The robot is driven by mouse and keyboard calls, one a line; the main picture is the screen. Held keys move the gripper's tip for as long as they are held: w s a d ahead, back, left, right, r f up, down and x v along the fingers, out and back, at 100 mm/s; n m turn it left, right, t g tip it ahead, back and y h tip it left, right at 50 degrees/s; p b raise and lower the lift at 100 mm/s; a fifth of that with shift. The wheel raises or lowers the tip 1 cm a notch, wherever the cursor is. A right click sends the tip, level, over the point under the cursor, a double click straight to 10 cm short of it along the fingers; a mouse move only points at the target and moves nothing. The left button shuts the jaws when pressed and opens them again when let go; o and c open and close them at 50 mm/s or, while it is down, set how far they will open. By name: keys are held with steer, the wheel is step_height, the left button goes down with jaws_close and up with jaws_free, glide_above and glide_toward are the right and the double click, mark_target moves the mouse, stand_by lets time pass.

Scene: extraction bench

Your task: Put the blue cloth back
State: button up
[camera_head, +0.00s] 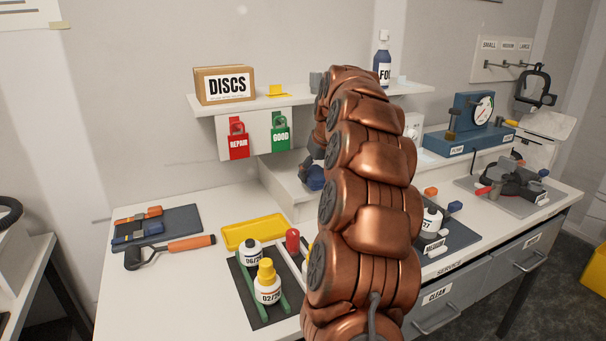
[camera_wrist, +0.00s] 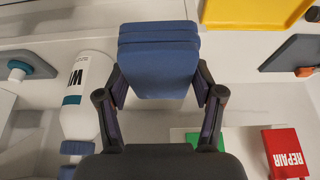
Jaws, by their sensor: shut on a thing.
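The blue cloth (camera_wrist: 160,62), a folded, layered block, is between the two fingers of my gripper (camera_wrist: 158,82) in the wrist view. The fingers press on its left and right sides. In the head view, a small part of the blue cloth (camera_head: 315,178) shows left of my copper arm, in front of the back step under the shelf. My gripper (camera_head: 311,158) is mostly hidden there by the arm. I cannot tell whether the cloth touches the surface below it.
A white bottle (camera_wrist: 88,95) stands close left of my gripper in the wrist view. Red (camera_head: 238,140) and green (camera_head: 280,132) tags hang under the shelf (camera_head: 300,97). A yellow tray (camera_head: 254,231) and a bottle rack (camera_head: 283,300) lie in front.

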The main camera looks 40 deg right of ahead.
steer(key=p, duration=0.2)
glide_above(303, 186)
steer(key=shift+s+a+f, duration=0.1)
steer(key=shift+f, duration=1.95)
steer(key=shift+f, duration=0.2)
steer(key=o, duration=1)
steer(key=shift+r, duration=0.1)
steer(key=shift+r+p, duration=0.2)
steer(key=shift+p, duration=0.15)
steer(key=b+v, duration=0.2)
steer(key=v, duration=0.9)
steer(key=shift+s+r, duration=0.25)
steer(key=shift+r, duration=0.05)
